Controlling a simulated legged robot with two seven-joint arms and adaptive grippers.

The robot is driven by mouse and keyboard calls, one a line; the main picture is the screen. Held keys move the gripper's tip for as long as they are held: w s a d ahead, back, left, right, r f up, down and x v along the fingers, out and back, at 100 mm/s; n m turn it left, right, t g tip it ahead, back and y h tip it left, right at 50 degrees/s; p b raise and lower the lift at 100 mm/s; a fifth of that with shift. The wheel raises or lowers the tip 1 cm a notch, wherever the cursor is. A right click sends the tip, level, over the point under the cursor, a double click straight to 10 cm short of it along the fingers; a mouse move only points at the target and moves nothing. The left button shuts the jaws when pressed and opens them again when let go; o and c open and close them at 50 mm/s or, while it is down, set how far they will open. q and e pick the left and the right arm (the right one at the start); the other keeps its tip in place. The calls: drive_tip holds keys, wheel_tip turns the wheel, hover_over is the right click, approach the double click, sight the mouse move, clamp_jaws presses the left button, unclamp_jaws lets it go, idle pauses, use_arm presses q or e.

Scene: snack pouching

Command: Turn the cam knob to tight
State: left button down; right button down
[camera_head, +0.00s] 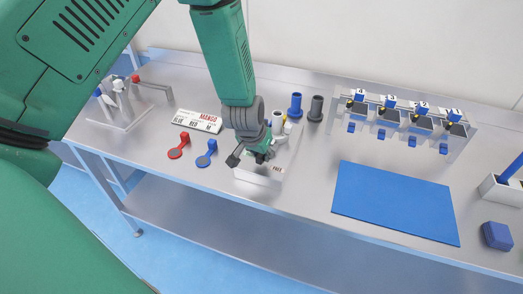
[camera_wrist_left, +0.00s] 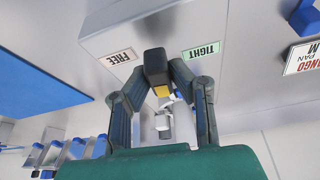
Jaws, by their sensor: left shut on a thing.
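The cam knob (camera_wrist_left: 156,66) is a dark block with a yellow patch, standing on a light grey fixture (camera_wrist_left: 105,40). In the left wrist view, a "FREE" label (camera_wrist_left: 121,57) lies left of it and a green "TIGHT" label (camera_wrist_left: 201,50) lies right; both read upside down. The knob sits between the labels; its exact angle is unclear. My left gripper (camera_wrist_left: 158,75) is shut on the knob, one finger on each side. In the head view, the left gripper (camera_head: 258,157) covers the knob above the white fixture (camera_head: 258,177). My right gripper is not in view.
Red (camera_head: 178,146) and blue (camera_head: 206,153) scoop-like pieces and a "MANGO" card (camera_head: 197,121) lie left of the fixture. Blue (camera_head: 296,106) and dark (camera_head: 316,108) cylinders stand behind it. A blue mat (camera_head: 394,203) and a numbered dispenser rack (camera_head: 402,122) are to the right.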

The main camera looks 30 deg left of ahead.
use_arm(q)
drive_tip(key=shift+w+r+n, duration=0.15)
drive_tip(key=shift+w+n, duration=0.1)
drive_tip(key=shift+n, duration=0.35)
drive_tip(key=shift+y+p, duration=0.3)
drive_tip(key=c, duration=1.4)
unclamp_jaws()
drive_tip(key=shift+w, duration=0.1)
drive_tip(key=shift+c, duration=0.2)
drive_tip(key=shift+s+r, duration=0.2)
drive_tip(key=shift+r, duration=0.1)
drive_tip(key=v, duration=1)
drive_tip(key=shift+r, duration=0.4)
